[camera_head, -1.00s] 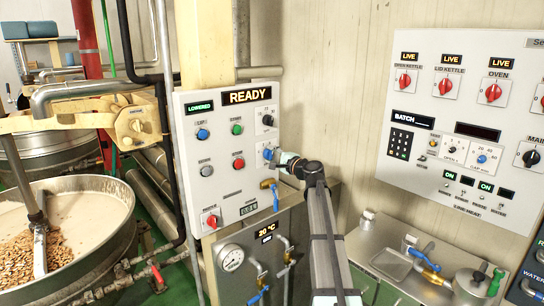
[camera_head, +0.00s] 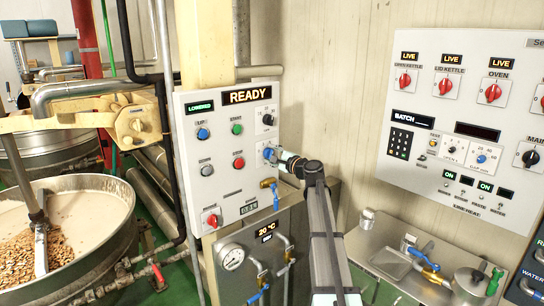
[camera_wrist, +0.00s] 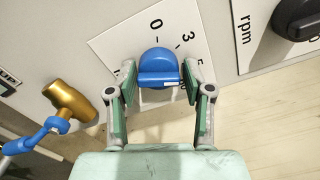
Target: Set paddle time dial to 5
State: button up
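The paddle time dial is a blue knob (camera_wrist: 158,68) on a white scale plate in the wrist view. In the head view the blue dial (camera_head: 268,154) is at the right edge of the READY panel. A white line on its bar points right in the wrist view. The printed 0 and 3 are readable; the marks further right are partly hidden by a finger. My gripper (camera_wrist: 158,82) has its two green-padded fingers on either side of the knob, with narrow gaps visible. In the head view my gripper (camera_head: 289,163) is right at the dial.
A black rpm knob (camera_wrist: 297,18) is at the upper right in the wrist view. A brass valve with a blue handle (camera_wrist: 50,133) is at the lower left. The READY panel (camera_head: 222,190) carries buttons and a red switch (camera_head: 212,220). A second control panel (camera_head: 420,180) stands right.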

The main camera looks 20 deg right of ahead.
dwell(0.3)
jog(key=v, duration=1.2)
